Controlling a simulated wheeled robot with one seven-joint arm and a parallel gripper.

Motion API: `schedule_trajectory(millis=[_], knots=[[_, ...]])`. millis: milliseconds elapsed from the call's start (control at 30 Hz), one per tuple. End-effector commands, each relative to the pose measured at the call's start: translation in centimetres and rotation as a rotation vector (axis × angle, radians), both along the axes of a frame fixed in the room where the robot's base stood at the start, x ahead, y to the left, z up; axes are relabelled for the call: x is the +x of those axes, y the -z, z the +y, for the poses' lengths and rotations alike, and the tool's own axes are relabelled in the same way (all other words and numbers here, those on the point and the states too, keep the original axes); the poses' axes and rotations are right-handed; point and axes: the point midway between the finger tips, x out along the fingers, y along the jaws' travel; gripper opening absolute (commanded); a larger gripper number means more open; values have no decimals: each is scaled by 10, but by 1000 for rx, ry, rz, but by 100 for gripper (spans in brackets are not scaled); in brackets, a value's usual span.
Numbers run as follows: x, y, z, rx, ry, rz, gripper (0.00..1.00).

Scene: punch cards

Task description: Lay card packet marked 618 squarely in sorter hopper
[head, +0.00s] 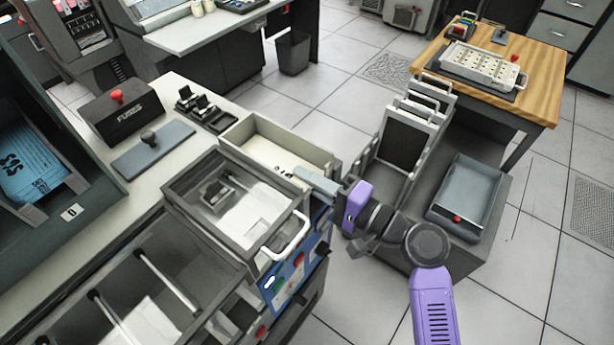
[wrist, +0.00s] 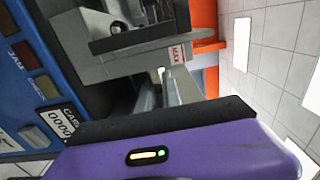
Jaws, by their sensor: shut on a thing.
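My gripper (head: 316,181) is at the right end of an open cream tray (head: 250,143), which may be the sorter hopper. It also shows in the wrist view (wrist: 168,90), its two grey fingers close together beside a grey wall labelled MAX (wrist: 176,54). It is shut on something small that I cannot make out. No packet marked 618 can be read in either view. A blue card packet (head: 32,160) lies in a dark compartment at the far left; its large marking appears upside down and looks like 515.
A clear-lidded box (head: 235,205) with a white handle (head: 288,238) stands left of my gripper. A grey rack (head: 405,140) and a grey-blue tray (head: 466,197) stand to the right. A wooden table (head: 543,84) is behind. Floor is open between the benches.

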Motion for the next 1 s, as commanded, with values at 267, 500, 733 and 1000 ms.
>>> schedule_trajectory(millis=[267,500,733,1000], knots=[[0,8,0,1,0,-1,0],[0,7,0,1,0,-1,19],[0,7,0,1,0,-1,34],[-4,9,-7,1,3,1,34]])
